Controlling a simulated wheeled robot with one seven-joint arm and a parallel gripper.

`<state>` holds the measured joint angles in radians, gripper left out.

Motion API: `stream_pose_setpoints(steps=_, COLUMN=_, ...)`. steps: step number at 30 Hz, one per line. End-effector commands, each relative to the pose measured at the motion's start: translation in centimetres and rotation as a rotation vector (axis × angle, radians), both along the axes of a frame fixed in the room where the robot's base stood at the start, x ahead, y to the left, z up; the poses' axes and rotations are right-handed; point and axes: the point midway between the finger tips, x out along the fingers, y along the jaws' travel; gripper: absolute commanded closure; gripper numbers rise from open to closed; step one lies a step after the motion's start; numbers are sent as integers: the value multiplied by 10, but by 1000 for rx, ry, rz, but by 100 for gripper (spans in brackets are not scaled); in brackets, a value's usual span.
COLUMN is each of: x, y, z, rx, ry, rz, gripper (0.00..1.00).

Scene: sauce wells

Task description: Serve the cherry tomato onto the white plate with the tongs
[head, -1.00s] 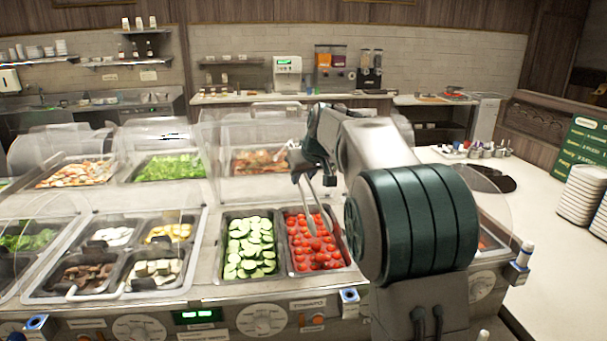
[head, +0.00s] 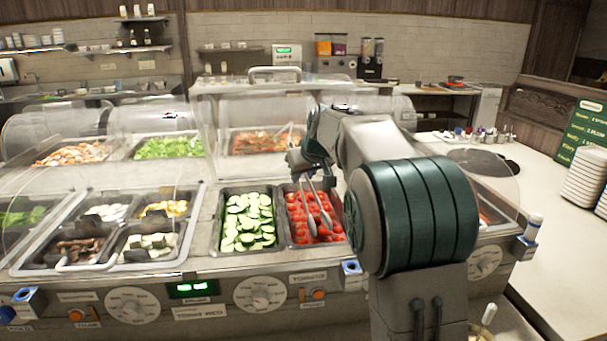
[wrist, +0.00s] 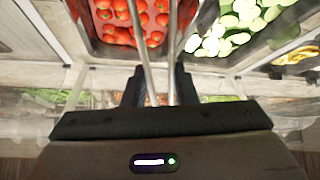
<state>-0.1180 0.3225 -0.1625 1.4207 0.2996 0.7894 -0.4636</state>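My gripper (head: 301,172) is shut on the metal tongs (head: 318,208), above the back edge of the tomato pan. In the wrist view the two tong arms (wrist: 147,62) run out from between the fingers of my gripper (wrist: 158,88). The tongs point down into the pan of red cherry tomatoes (head: 298,228), with their two arms apart. The tips are among or just above the tomatoes; I cannot tell whether one is between them. The tomatoes also show in the wrist view (wrist: 113,12). A stack of white plates (head: 586,183) stands on the right counter.
A pan of cucumber slices (head: 249,222) adjoins the tomatoes on the left. Clear curved guards (head: 262,110) stand behind the pans. Smaller food wells (head: 150,242) lie further left. A green menu sign (head: 584,132) stands by the plates. The right counter (head: 560,270) is largely bare.

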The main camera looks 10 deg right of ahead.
Motion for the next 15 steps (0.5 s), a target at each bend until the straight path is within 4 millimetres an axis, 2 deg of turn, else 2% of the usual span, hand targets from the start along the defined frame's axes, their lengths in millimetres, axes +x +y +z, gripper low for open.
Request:
stream_pose_setpoints(steps=5, x=0, y=0, z=1, rx=0, ry=-1, rz=0, gripper=78)
stream_pose_setpoints(steps=8, x=0, y=0, z=1, rx=0, ry=0, rz=0, gripper=100)
stream_pose_setpoints(steps=15, x=0, y=0, z=2, rx=0, ry=0, rz=0, gripper=100)
